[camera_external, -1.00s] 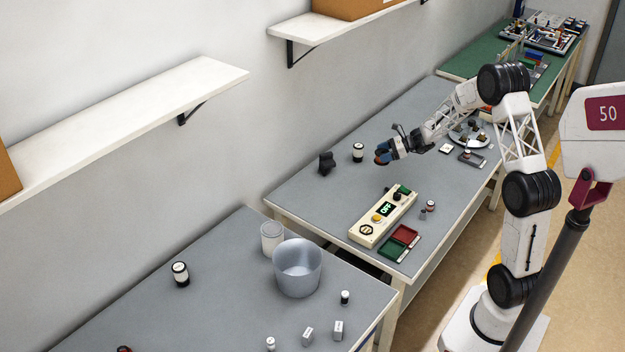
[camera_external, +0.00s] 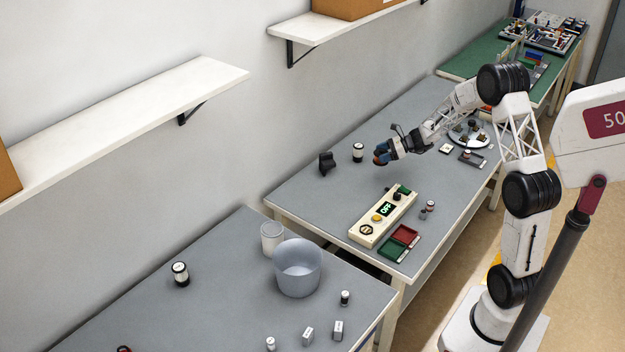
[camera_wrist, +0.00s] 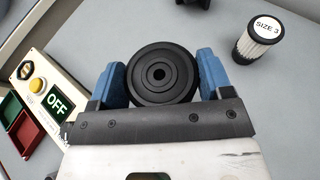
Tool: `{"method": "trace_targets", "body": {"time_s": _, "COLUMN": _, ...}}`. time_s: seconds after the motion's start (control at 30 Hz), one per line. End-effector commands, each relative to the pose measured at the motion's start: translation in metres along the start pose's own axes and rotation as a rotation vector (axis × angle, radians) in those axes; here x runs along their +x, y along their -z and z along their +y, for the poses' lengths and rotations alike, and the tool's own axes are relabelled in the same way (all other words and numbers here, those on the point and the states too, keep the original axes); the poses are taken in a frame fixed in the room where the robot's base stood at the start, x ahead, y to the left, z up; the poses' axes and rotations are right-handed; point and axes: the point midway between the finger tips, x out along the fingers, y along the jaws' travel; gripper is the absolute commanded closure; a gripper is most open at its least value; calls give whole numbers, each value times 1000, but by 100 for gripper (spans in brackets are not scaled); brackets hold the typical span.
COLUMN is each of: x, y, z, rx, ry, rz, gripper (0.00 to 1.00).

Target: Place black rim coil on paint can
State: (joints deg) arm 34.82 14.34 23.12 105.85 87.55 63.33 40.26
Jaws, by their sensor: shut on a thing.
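My gripper (camera_wrist: 163,80) has blue fingers and is shut on a round black-rimmed coil (camera_wrist: 161,73), seen end-on in the wrist view with a hub hole at its centre. In the external view my gripper (camera_external: 381,156) is above the far grey table, and a small orange-brown part of the coil shows at the fingers. The paint can (camera_external: 271,238), a pale metal tin, stands upright on the near grey table, far to the left of my gripper. Its top is hard to make out.
A large grey bucket (camera_external: 298,270) stands right beside the can. A control box (camera_external: 383,216) reading OFF lies on the far table, with red and green trays (camera_external: 399,243). A "SIZE 3" cylinder (camera_wrist: 258,40) and a black knob-like object (camera_external: 327,163) stand near my gripper. A shelf (camera_external: 130,125) overhangs the near table.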

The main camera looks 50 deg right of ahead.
Motion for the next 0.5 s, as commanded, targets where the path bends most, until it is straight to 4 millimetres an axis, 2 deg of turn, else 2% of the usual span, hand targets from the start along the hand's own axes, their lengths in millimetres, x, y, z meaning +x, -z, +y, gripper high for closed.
{"method": "trace_targets", "body": {"time_s": 0.27, "x": 29, "y": -22, "z": 26, "rx": -20, "ry": -43, "rz": 0, "gripper": 54}}
{"method": "trace_targets", "body": {"time_s": 0.5, "x": 69, "y": -51, "z": 67, "rx": -46, "ry": -106, "rz": 1, "gripper": 54}}
